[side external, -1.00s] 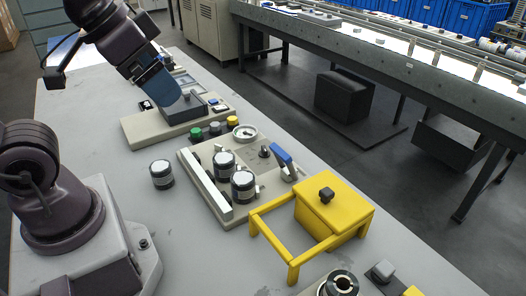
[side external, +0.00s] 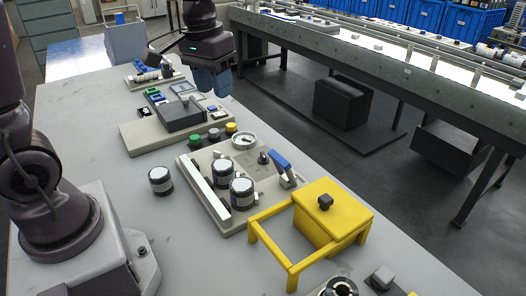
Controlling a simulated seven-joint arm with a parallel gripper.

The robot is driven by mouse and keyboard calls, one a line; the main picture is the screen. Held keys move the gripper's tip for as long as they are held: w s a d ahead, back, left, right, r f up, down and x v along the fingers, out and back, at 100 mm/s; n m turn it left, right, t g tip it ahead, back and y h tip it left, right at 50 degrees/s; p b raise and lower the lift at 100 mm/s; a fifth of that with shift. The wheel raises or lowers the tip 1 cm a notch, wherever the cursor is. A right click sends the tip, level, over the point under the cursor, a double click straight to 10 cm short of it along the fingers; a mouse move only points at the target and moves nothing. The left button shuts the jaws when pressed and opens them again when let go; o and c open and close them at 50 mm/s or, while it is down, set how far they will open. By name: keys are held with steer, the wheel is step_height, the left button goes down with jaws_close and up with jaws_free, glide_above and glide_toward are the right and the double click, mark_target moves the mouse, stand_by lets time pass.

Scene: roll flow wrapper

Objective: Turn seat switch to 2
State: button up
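A beige panel (side external: 215,208) in the middle of the table carries a small black rotary knob (side external: 263,158), which may be the seat switch. Its markings are too small to read. Beside the knob are a round white gauge (side external: 243,140) and a blue lever (side external: 281,160). My gripper (side external: 214,94) has blue fingers pointing down. It appears above the far panel's right end, well behind the knob in the picture and apart from it. Whether the fingers are open or shut does not show clearly.
Green, black and yellow buttons (side external: 213,134) stand behind the gauge. A yellow frame with a box (side external: 333,214) stands in front right. Black-and-white jars (side external: 160,181) stand on and beside the panel. A far panel (side external: 150,138) carries a grey block.

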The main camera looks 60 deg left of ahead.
steer(key=w+a+f+n+g+h, duration=0.1)
steer(key=w+a+f+n+g, duration=0.15)
steer(key=w+a+f, duration=0.45)
steer(key=n+h, duration=0.3)
steer(key=n, duration=0.5)
glide_toward(263, 154)
steer(key=x, duration=0.9)
steer(key=shift+d, duration=0.15)
jaws_close()
